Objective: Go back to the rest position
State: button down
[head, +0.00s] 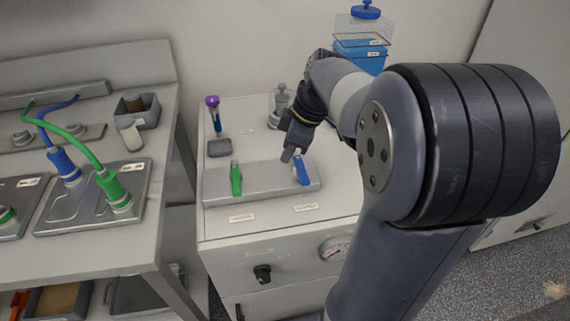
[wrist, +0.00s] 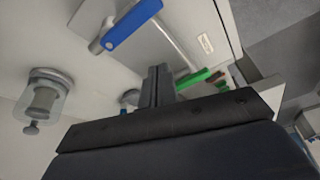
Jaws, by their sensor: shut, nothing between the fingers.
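My gripper (head: 288,155) is shut and empty in the head view. It hangs over the white cabinet, just left of the blue lever handle (head: 301,169); I cannot tell whether they touch. The green lever handle (head: 236,179) stands farther left on the same grey block (head: 268,186). In the wrist view the shut fingers (wrist: 157,86) point up the picture. There the blue handle (wrist: 132,24) is above and left of them, and the green handle (wrist: 194,77) is to their right. My arm hides part of the cabinet's right side.
The white cabinet (head: 222,244) carries a purple-capped tube (head: 213,110) and a glass vessel (head: 279,102), also in the wrist view (wrist: 45,97). A clear and blue container (head: 360,45) stands behind. The left bench (head: 143,203) holds blue and green cable plugs. A gap separates bench and cabinet.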

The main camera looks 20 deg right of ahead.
jog(key=v, duration=0.4)
jog(key=shift+w+r, duration=0.1)
jog(key=shift+w, duration=0.1)
jog(key=x, duration=0.5)
jog(key=s+b+x, duration=0.1)
jog(key=x, duration=0.2)
jog(key=shift+a+f, duration=0.25)
jog(key=shift+f, duration=0.1)
jog(key=d, duration=0.1)
jog(key=d+f, duration=0.1)
jog(key=shift+d+f, duration=0.1)
jog(key=shift+d, duration=0.25)
jog(key=shift+s+d, duration=0.15)
jog(key=shift+d, duration=0.3)
jog(key=shift+a, duration=0.1)
